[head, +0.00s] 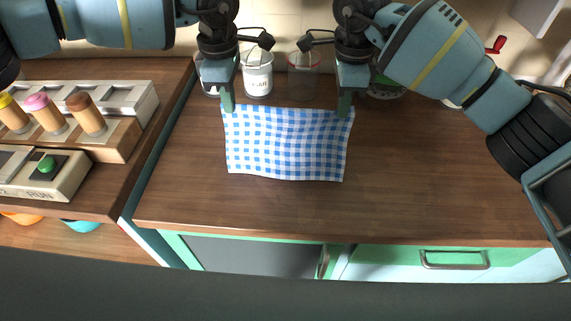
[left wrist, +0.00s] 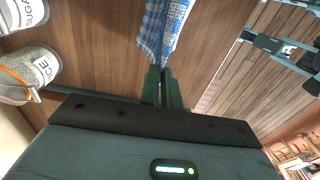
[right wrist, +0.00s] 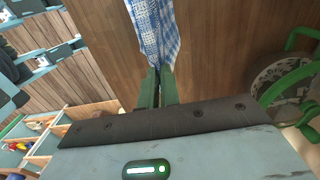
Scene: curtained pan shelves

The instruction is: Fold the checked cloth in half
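The blue-and-white checked cloth (head: 287,145) shows in the head view as a single spread sheet over the wooden counter. Its far edge is at the two grippers, and its near edge hangs or lies toward me. My left gripper (head: 228,104) is shut on the cloth's far left corner. The left wrist view shows the cloth (left wrist: 162,28) running out from between the left fingers (left wrist: 163,74). My right gripper (head: 345,106) is shut on the far right corner. The right wrist view shows the cloth (right wrist: 155,30) leaving the right fingers (right wrist: 154,76). I cannot tell how much of it touches the counter.
White canisters (head: 257,75) and a clear jar (head: 304,75) stand behind the cloth. A green-rimmed round item (right wrist: 285,80) is near the right gripper. The counter (head: 430,180) is clear in front and at right.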

